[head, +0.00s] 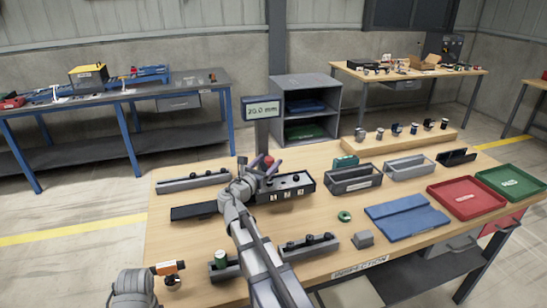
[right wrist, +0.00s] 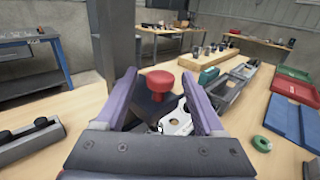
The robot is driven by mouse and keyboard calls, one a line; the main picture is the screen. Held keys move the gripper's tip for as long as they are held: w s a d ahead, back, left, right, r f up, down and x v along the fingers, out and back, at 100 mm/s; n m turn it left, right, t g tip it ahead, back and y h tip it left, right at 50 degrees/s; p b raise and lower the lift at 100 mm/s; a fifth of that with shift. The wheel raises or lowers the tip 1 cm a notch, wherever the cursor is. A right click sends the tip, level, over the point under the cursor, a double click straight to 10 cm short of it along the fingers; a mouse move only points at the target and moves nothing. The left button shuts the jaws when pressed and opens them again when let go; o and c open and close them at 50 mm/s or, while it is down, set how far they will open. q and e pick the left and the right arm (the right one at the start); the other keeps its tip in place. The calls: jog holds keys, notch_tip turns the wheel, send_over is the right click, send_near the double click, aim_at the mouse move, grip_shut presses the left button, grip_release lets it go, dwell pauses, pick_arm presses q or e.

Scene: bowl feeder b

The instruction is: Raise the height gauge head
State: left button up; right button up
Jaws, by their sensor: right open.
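The height gauge stands at the back of the workbench, with a dark upright column (head: 262,135) and a display (head: 262,110) that appears to read 20.0 mm. Its red knob (head: 268,160) shows low in front of the column. My right gripper (head: 262,168) is at the knob, its purple fingers apart. In the right wrist view, the red knob (right wrist: 160,82) appears between the two open fingers (right wrist: 158,78), with gaps on both sides. A dark part and a silver piece lie below it, partly hidden by my gripper.
Grey bins (head: 353,178), a blue mat (head: 405,218), a red tray (head: 465,198) and a green tray (head: 512,182) fill the bench's right side.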

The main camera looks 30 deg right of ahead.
jog(key=shift+x, duration=2.05)
grip_shut()
